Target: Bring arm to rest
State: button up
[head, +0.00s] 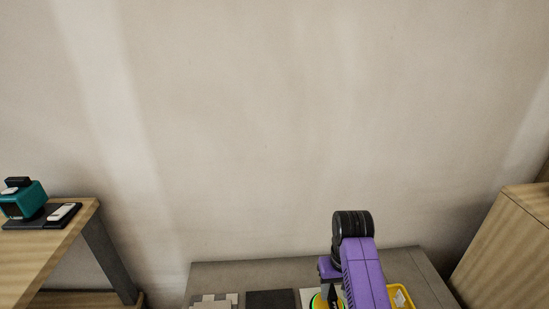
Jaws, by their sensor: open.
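My purple arm (365,272) shows at the lower right of the head view. It rises from the bottom edge to a black joint (353,224), in front of a grey table. A smaller purple part of it shows just left of the main link, with a black part and a yellow-green rounded piece (317,302) below, cut by the bottom edge. I cannot tell what that piece belongs to. My gripper's fingers do not show.
The grey table (225,275) holds light tiles (213,301), a dark square (270,299) and a yellow tray (402,293). A wooden bench (45,250) at left carries a teal device (24,203). A wooden cabinet (508,250) stands at right. A bare wall fills the back.

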jog(key=w+d+r+t, duration=0.1)
jog(key=w+r+t, duration=0.4)
jog(key=w+t, duration=0.3)
jog(key=s+r+t, duration=0.2)
jog(key=s+r, duration=0.1)
jog(key=s, duration=1.4)
jog(key=s+a+r+t, duration=0.1)
jog(key=s+r+t, duration=0.25)
jog(key=s, duration=1.25)
jog(key=s+r+t, duration=0.1)
jog(key=s+r, duration=0.2)
jog(key=s, duration=1.4)
notch_tip(320, 180, up, 16)
jog(key=p, duration=1.5)
jog(key=shift+w+p, duration=0.2)
jog(key=shift+p, duration=0.1)
jog(key=shift+o, duration=0.2)
jog(key=shift+f, duration=0.15)
